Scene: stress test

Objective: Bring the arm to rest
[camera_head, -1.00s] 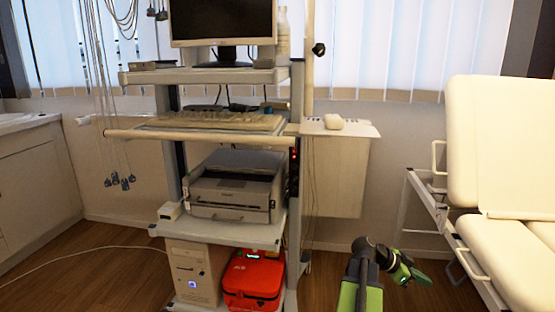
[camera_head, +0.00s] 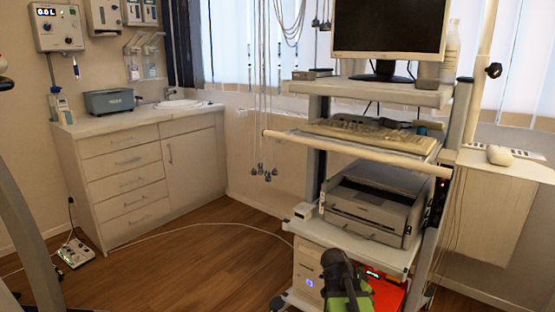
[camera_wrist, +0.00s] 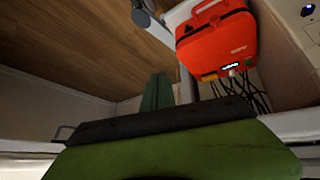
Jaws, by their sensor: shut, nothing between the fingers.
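My gripper (camera_wrist: 158,92) shows in the wrist view as two dark green fingers side by side. They are shut with nothing between them, beyond a dark edge and a broad green part of my arm. In the head view only a dark joint and a green link of my arm show at the bottom, in front of the cart's lower shelf. My gripper cannot be made out there.
A wheeled cart (camera_head: 400,93) carries a monitor, keyboard, printer (camera_head: 375,205), white computer and red case (camera_head: 385,291). The red case also shows close to my fingers in the wrist view (camera_wrist: 215,42). A cabinet (camera_head: 140,180) stands left.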

